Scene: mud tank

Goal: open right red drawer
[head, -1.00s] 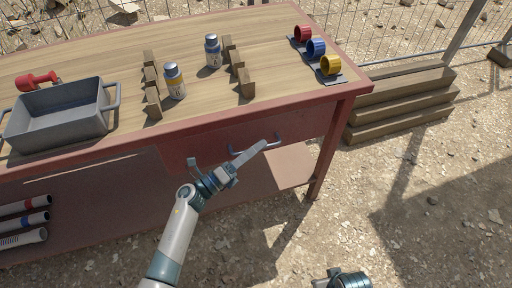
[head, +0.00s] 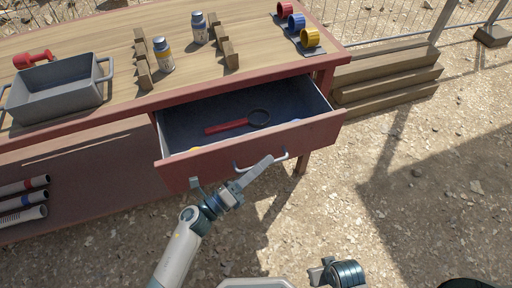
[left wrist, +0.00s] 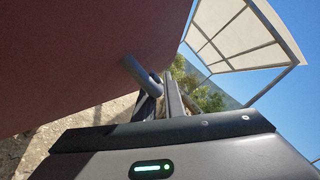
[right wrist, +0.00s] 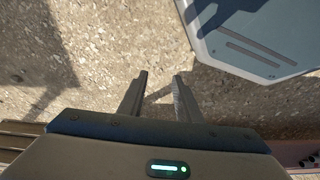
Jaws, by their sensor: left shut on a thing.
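The right red drawer (head: 250,150) stands pulled out from under the wooden table top. Its blue-grey inside holds a magnifying glass with a red handle (head: 226,126), and parts of other items show at its front wall. My left gripper (head: 262,166) is shut on the drawer's grey bar handle (head: 282,157); the handle also shows between the fingers in the left wrist view (left wrist: 143,76). My right gripper (right wrist: 150,82) is open and empty over the gravel ground, well apart from the drawer; in the head view it shows at the bottom (head: 325,272).
On the table are a grey bin (head: 58,88), a red item (head: 34,59), two small bottles (head: 162,55), wooden blocks and coloured cups (head: 310,39). Tubes (head: 24,198) lie on the lower shelf. Wooden steps (head: 388,80) stand to the right. Open gravel lies in front.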

